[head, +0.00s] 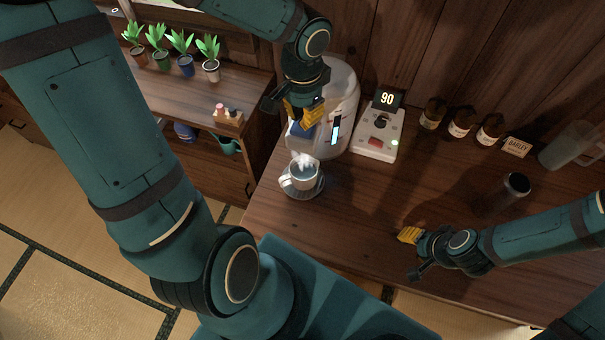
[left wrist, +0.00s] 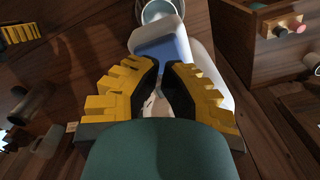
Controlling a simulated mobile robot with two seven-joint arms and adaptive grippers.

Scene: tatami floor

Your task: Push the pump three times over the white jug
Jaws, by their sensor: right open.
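The white jug (head: 299,176) stands upright on a dark round coaster (head: 303,189), with steam above it. Its rim also shows at the top of the left wrist view (left wrist: 157,11). The pump is a rounded white dispenser (head: 343,110) with a blue part (head: 299,133) at its front, above the jug; the blue part also shows in the left wrist view (left wrist: 168,50). My left gripper (head: 306,120) is just above the blue part, its fingertips together; contact is unclear. My right gripper (head: 405,243) is open and empty above the counter's front edge.
A white device (head: 379,134) with a "90" display (head: 386,98) stands right of the pump. Several brown jars (head: 461,122), a label card (head: 517,147), a clear pitcher (head: 566,147) and a dark cylinder (head: 514,187) are further right. The middle counter is clear. Potted plants (head: 182,50) stand on the left shelf.

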